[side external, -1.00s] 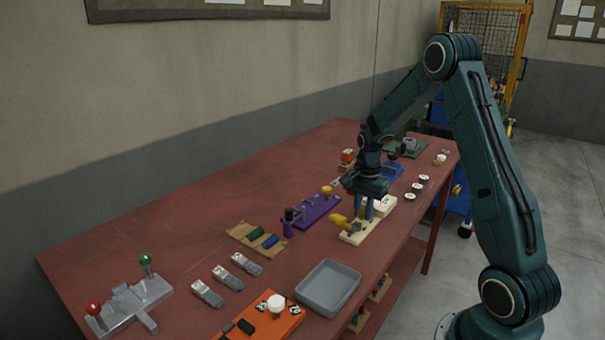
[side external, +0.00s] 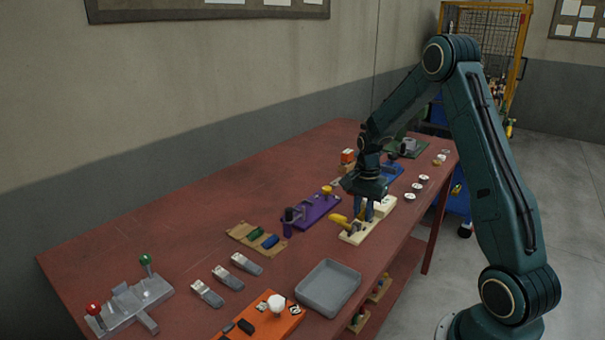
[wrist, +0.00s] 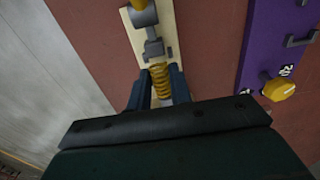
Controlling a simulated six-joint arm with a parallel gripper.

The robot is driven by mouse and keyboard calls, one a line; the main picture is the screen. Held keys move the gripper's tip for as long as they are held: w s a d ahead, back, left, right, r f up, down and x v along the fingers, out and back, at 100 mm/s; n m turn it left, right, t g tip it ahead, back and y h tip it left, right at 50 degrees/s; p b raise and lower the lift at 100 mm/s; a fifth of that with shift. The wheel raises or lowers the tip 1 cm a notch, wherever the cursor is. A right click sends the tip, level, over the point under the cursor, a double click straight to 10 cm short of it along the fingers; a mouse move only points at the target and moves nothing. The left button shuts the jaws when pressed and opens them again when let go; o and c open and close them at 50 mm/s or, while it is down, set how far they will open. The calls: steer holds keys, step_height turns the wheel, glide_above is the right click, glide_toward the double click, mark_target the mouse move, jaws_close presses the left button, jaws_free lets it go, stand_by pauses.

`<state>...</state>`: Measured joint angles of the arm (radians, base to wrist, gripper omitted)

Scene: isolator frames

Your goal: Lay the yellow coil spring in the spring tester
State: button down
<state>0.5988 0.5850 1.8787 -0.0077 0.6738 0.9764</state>
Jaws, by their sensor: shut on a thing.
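The yellow coil spring (wrist: 159,78) is held between the two blue fingers of my gripper (wrist: 160,88) in the wrist view. The spring tester (side external: 355,236) is a cream base with grey blocks and a yellow handle (side external: 339,219). My gripper (side external: 369,214) is low over the middle of the tester in the side view, pointing down. In the wrist view the spring lies in line with the grey block (wrist: 154,48) of the tester (wrist: 173,34). I cannot tell whether the spring touches the tester. The fingers hide the spring in the side view.
A purple fixture (side external: 316,211) with a yellow knob stands close to the left of the tester. A grey tray (side external: 328,287) is in front, near the table edge. A blue fixture (side external: 391,172) is behind my gripper. Several round pieces (side external: 417,187) lie to the right.

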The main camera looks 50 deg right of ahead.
mark_target(363, 213)
steer(key=shift+f, duration=0.7)
steer(key=c, duration=1.2)
jaws_free()
step_height(363, 213, up, 14)
steer(key=shift+f, duration=0.15)
